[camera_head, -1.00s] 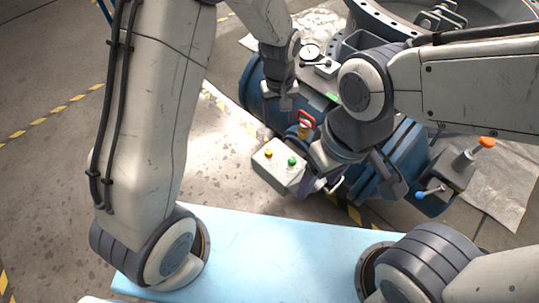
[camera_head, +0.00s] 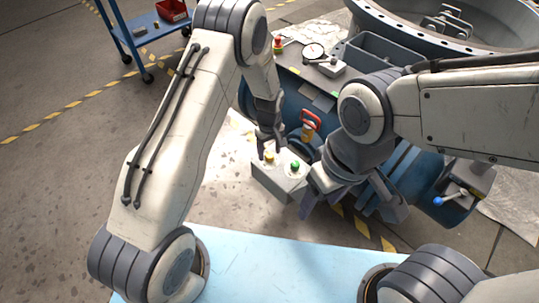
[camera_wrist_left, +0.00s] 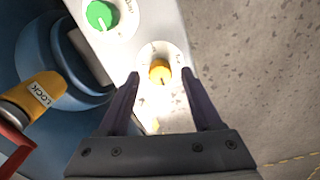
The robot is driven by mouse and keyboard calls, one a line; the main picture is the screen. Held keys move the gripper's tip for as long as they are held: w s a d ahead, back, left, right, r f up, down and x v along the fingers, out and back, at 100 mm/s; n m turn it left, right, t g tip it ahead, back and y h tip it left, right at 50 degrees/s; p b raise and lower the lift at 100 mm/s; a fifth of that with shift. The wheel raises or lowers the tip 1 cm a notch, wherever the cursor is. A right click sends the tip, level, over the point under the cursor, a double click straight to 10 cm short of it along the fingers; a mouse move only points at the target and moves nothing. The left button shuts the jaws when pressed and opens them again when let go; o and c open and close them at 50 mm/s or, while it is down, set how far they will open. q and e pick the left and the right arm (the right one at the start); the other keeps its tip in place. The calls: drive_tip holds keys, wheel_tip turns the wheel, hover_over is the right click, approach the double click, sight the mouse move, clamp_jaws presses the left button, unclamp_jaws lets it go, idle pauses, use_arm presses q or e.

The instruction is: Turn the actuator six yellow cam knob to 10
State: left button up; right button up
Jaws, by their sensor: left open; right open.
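The yellow knob (camera_head: 269,157) sits on the top face of a light grey box (camera_head: 283,184), with a green knob (camera_head: 294,167) to its right. My left gripper (camera_head: 268,146) is open and empty, pointing down over the yellow knob. The green knob (camera_wrist_left: 100,15) is at the upper left there. My right gripper (camera_head: 352,205) is open and empty, to the right of the box.
An orange cylinder marked LOCK (camera_wrist_left: 38,95) with a red handle (camera_head: 311,119) stands just behind the box. A blue-tipped lever (camera_head: 450,198) is at the right. A blue cart (camera_head: 150,30) stands at the upper left. Floor left of the box is clear.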

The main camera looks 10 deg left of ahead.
use_arm(q)
drive_tip(key=shift+f, duration=0.55)
clamp_jaws()
